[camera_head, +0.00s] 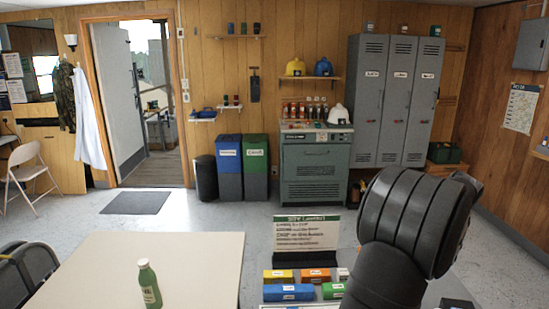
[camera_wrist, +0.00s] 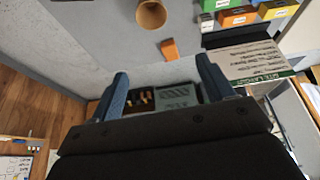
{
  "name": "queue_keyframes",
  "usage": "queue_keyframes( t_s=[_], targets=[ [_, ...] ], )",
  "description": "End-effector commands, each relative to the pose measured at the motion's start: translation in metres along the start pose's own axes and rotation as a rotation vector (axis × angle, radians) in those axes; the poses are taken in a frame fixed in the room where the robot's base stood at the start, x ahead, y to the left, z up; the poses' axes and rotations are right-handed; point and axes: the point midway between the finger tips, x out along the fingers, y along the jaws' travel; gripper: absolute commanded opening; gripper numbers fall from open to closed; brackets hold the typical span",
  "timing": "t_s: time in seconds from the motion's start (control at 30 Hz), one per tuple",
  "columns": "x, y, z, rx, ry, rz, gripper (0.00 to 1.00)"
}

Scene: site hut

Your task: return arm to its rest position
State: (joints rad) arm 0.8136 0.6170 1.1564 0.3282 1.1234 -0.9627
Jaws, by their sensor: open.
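My gripper (camera_wrist: 163,85) shows in the wrist view with its two blue fingers spread wide apart. Nothing is held between them. Beyond the fingers lies a grey-green tray or case (camera_wrist: 177,96) with small dark and yellowish items at its left; I cannot tell its distance. In the head view my black arm rises at the lower right and hides part of the floor and bench there; the gripper itself is out of that view.
A pale table (camera_head: 120,262) with a green bottle (camera_head: 149,284) stands at lower left. A sign (camera_head: 306,234) stands behind several coloured boxes, including a blue one (camera_head: 288,292). The wrist view shows an orange block (camera_wrist: 170,49) and a brown round object (camera_wrist: 151,13). Lockers (camera_head: 392,100) stand behind; the middle floor is clear.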

Motion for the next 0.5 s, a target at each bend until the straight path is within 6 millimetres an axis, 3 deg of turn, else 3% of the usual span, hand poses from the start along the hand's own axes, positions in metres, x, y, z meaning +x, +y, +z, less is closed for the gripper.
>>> queue_keyframes(
  t_s=[0.2, 0.5],
  targets=[
    [0.009, -0.019, -0.021, -0.041, 0.000, -0.018, 0.74],
    [0.011, -0.024, -0.027, -0.053, 0.000, -0.023, 0.74]
  ],
)
